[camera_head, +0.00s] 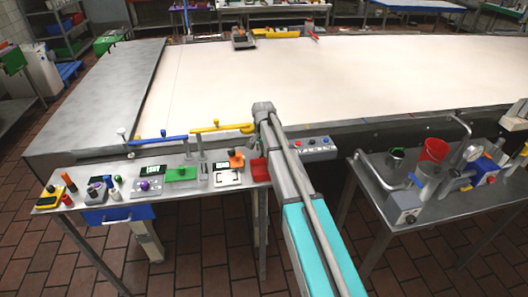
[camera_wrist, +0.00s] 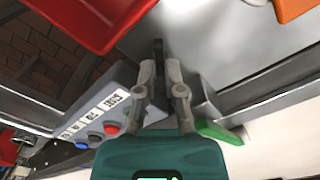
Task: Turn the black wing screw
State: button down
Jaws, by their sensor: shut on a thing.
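The black wing screw (camera_wrist: 158,47) shows in the wrist view as a dark upright piece between my fingertips. My gripper (camera_wrist: 160,68) is shut on it, one finger on each side. The fingers cover its lower part, so I cannot tell how far it is turned. In the head view my arm reaches over the gap between the two steel tables, and the wing screw is hidden behind it.
In the wrist view a button panel (camera_wrist: 98,122) is left of my fingers, a red bin (camera_wrist: 85,18) at the upper left, and a green piece (camera_wrist: 220,132) close on the right. Blue (camera_head: 160,139) and yellow (camera_head: 221,127) levers stand left of my arm in the head view.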

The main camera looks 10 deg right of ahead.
jog(key=shift+n, duration=0.8)
jog(key=c, duration=0.8)
grip_release()
jog(key=shift+o, duration=0.2)
jog(key=shift+r, duration=0.1)
notch_tip(320, 180, up, 10)
jog(key=p, duration=1)
